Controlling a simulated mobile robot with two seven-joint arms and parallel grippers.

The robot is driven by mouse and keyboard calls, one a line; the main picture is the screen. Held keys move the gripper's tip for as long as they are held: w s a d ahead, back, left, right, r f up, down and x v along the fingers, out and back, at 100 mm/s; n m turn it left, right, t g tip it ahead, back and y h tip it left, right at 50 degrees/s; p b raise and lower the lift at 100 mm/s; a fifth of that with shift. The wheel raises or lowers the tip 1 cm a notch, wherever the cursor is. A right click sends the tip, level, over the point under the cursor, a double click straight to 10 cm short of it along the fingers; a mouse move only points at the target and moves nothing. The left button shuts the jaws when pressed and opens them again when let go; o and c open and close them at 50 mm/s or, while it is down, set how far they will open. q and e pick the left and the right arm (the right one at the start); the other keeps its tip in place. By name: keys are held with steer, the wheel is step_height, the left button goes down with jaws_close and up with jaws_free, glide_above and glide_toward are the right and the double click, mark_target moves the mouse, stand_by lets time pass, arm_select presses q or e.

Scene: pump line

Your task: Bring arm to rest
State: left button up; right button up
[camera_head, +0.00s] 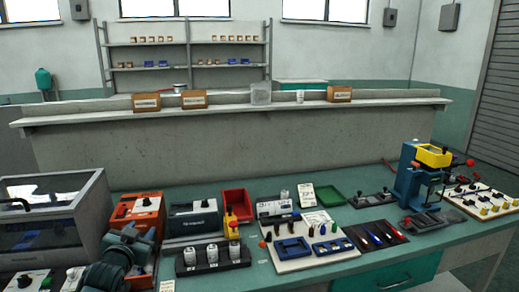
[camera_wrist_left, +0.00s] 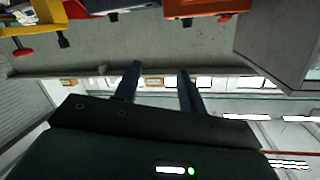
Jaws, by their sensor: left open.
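My left gripper (camera_head: 130,240) is low at the left of the head view, over the front of the green bench (camera_head: 268,265), in front of the orange unit (camera_head: 138,211). In the left wrist view its two fingers (camera_wrist_left: 158,76) stand apart with nothing between them. That view is upside down, with bench items at the top and the ceiling at the bottom. The fingers appear clear of the things around them. My right gripper is in neither view.
A clear-lidded machine (camera_head: 55,215) stands left of my arm. A black holder (camera_head: 213,260) with white cylinders is to its right. A red bin (camera_head: 238,200), a white tool board (camera_head: 345,260) and a blue and yellow press (camera_head: 418,175) stand further right.

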arm_select(q)
steer(key=s+d+f+g+h, duration=0.25)
steer(key=s+d+f, duration=0.65)
steer(key=s+f, duration=0.55)
steer(key=s+d+f+g, duration=0.1)
steer(key=s+d, duration=0.2)
steer(key=s, duration=0.4)
steer(key=s+d+f+g+h, duration=0.1)
steer(key=s+d+f, duration=0.1)
steer(key=s, duration=0.5)
steer(key=s+d+f+g, duration=0.1)
steer(key=s+d+f, duration=0.1)
steer(key=s, duration=0.5)
steer(key=shift+s+d+h, duration=0.25)
steer(key=shift+d+h, duration=0.1)
steer(key=shift+d, duration=0.55)
